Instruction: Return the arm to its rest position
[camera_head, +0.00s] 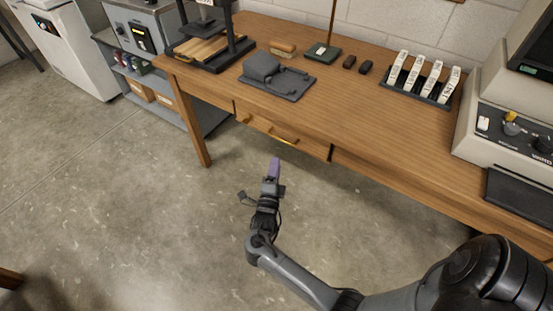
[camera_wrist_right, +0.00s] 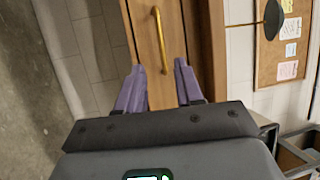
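My right gripper (camera_head: 274,168) has purple fingers and hangs over the concrete floor in front of the wooden desk in the head view. In the right wrist view its two purple fingertips (camera_wrist_right: 160,82) stand well apart, with nothing held between them. Beyond them is a wooden drawer front with a brass handle (camera_wrist_right: 160,40); the fingers do not appear to touch the handle. My right arm reaches in from the lower right of the head view. My left gripper is not in view.
The wooden desk (camera_head: 350,108) carries a grey device (camera_head: 270,73), a rack of white-labelled pieces (camera_head: 424,78) and a large beige machine (camera_head: 500,125) at right. Brass drawer handles (camera_head: 283,139) stick out at its front edge. The floor (camera_head: 130,220) at left is clear.

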